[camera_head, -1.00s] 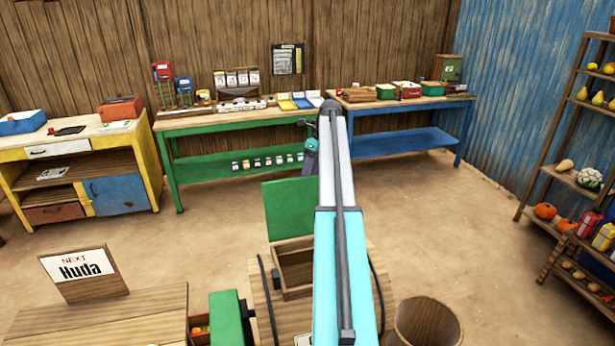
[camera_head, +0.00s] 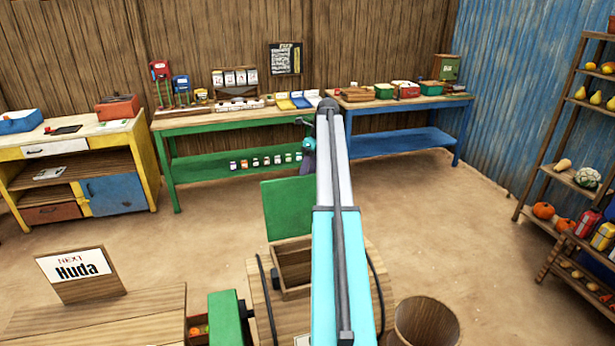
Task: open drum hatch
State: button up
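The drum (camera_head: 262,318) is a wooden, barrel-like body at the bottom centre, partly hidden behind my arm. A green panel, apparently its hatch (camera_head: 288,207), stands upright at the back of a square wooden-framed opening (camera_head: 294,262). The opening is uncovered and its inside shows; I see nothing in it. My arm stretches forward over the drum's right part. My gripper (camera_head: 306,146) is small and mostly hidden beside the arm's far end, above and beyond the green panel. It looks apart from the panel; its fingers are too unclear to judge.
A wooden counter (camera_head: 120,322) with a "NEXT Huda" sign (camera_head: 78,268) stands left of the drum, beside a green box (camera_head: 224,318). A round wooden bin (camera_head: 424,322) stands right. Tables line the back wall, and shelves (camera_head: 560,160) the right. The floor between is clear.

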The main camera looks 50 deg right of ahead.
jog(key=p+v, duration=0.1)
jog(key=v, duration=1.3)
jog(key=shift+s+p, duration=0.25)
jog(key=shift+p, duration=0.15)
jog(key=shift+a+f, duration=0.15)
dwell(0.4)
